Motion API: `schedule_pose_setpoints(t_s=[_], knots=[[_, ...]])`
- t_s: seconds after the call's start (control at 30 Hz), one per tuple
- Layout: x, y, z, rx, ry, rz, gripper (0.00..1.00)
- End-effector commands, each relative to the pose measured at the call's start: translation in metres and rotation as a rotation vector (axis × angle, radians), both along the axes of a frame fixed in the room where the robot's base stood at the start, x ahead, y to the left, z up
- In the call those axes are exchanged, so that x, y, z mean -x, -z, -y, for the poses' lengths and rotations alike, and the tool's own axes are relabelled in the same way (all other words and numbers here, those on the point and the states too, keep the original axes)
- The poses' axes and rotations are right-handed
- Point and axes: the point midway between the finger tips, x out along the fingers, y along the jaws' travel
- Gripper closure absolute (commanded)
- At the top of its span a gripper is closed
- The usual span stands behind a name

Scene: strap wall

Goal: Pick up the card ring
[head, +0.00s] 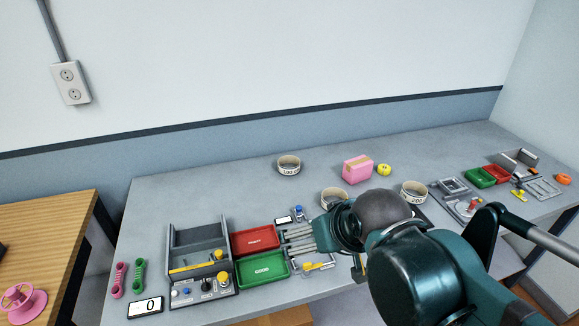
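Several pale ring-shaped bands with dark printing stand on the grey table. One pale ring (289,166) is alone toward the back. A second pale ring (334,193) is just behind my arm's end, its lower part partly hidden. A third pale ring (414,188) is right of my arm's round grey joint. I cannot tell from the print which is the card ring. My gripper (338,229) is low over the middle of the table, in front of the second ring.
A pink box (358,169) and a yellow roll (384,170) stand at the back. Red (255,240) and green (262,269) trays and a grey open holder (190,235) are at left. More trays and fixtures fill the right end. The back left is clear.

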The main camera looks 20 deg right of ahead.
Motion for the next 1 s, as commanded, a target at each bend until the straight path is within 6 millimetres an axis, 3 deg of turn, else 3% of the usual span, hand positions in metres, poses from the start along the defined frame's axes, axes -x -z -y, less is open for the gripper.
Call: schedule_pose_setpoints(t_s=[0.07,0.23,0.7,1.0], knots=[[0.000,0.000,0.000,0.000,0.000,0.000,0.01],[0.000,0.000,0.000,0.000,0.000,0.000,0.24],[-0.003,-0.003,0.000,-0.002,0.004,-0.002,0.24],[-0.029,-0.021,0.003,-0.011,0.038,-0.019,0.24]])
